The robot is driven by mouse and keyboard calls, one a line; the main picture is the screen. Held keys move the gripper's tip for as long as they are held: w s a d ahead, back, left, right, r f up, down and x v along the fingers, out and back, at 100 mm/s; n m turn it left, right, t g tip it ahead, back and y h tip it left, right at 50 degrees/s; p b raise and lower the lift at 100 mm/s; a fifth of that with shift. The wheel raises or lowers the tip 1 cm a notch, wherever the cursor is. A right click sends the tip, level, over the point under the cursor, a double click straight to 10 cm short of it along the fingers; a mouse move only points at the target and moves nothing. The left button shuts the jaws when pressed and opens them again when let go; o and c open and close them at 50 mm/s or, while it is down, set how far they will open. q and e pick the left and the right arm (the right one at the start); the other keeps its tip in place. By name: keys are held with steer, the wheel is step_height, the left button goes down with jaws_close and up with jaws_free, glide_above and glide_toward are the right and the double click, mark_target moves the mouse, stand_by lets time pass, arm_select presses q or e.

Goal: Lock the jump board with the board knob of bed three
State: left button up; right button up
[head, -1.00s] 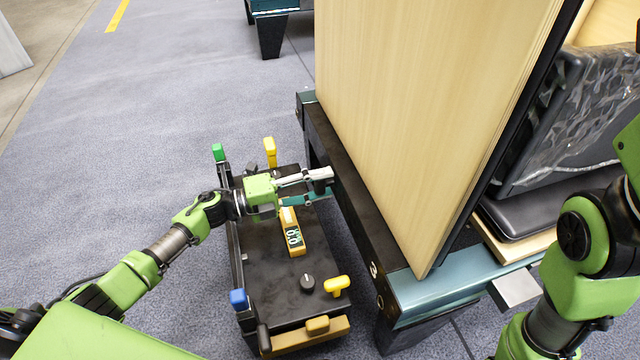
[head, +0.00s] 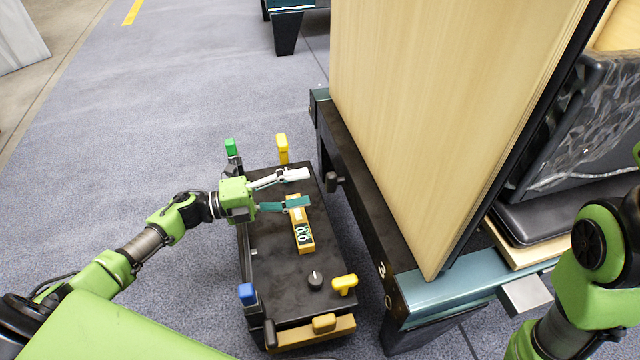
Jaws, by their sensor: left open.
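The jump board (head: 430,110) is a tall pale wooden panel with a dark edge, standing upright at the end of the bed (head: 440,290). The board knob (head: 332,182) is a small black knob on the side of the bed's dark rail, left of the board. My left gripper (head: 297,188) is open and empty, its fingers pointing right towards the knob. A gap shows between its fingertips and the knob. Whether the knob is locked cannot be told. My right arm shows at the right edge, but its gripper is out of view.
A low black cart (head: 275,270) stands under my left gripper, beside the bed. It carries a yellow display unit (head: 301,238), a yellow knob (head: 344,284), and green (head: 231,147) and blue (head: 246,293) handles. A black padded part (head: 560,210) lies behind the board. Open floor is at left.

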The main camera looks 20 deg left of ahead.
arm_select(q)
steer(key=shift+v, duration=2.1)
steer(key=shift+s, duration=0.1)
